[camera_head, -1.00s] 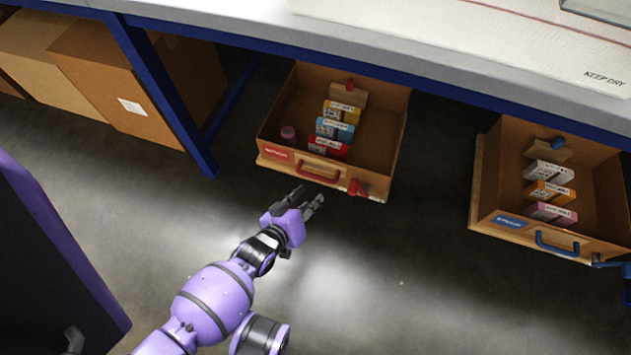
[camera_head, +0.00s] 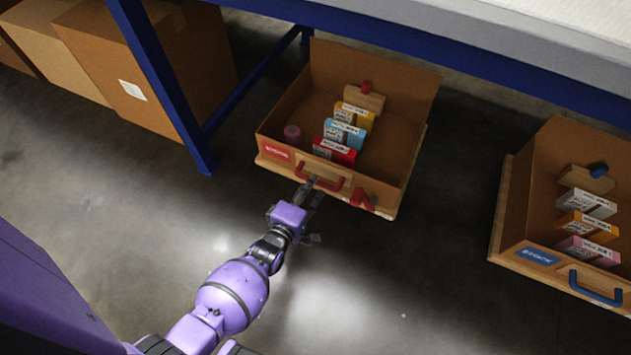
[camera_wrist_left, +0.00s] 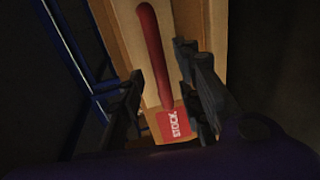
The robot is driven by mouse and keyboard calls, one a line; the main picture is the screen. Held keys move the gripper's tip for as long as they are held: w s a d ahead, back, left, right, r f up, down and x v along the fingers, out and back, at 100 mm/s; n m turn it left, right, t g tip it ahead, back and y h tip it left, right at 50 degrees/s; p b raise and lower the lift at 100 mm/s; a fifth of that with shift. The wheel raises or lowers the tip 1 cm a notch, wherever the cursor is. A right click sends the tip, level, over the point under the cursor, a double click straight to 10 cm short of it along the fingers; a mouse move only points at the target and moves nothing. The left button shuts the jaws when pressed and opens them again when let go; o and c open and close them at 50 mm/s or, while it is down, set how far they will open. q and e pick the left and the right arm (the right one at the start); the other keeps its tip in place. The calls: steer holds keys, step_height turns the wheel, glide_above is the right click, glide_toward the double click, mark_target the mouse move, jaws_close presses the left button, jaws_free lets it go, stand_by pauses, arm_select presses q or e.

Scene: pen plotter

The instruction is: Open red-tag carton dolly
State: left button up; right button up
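The red-tag carton dolly is an open cardboard carton (camera_head: 405,105) on a wooden base under the table. I cannot tell whether a finger touches the handle. My right gripper is out of view.
A blue-tag carton (camera_head: 530,195) with a blue handle stands at the right. A blue table leg (camera_head: 165,90) and brown boxes (camera_head: 130,70) are at the left. Floor in front is clear.

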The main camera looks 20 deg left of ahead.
arm_select(q)
steer(key=shift+b+x, duration=0.6)
steer(key=shift+x, duration=1.15)
steer(key=shift+c, duration=0.2)
jaws_close()
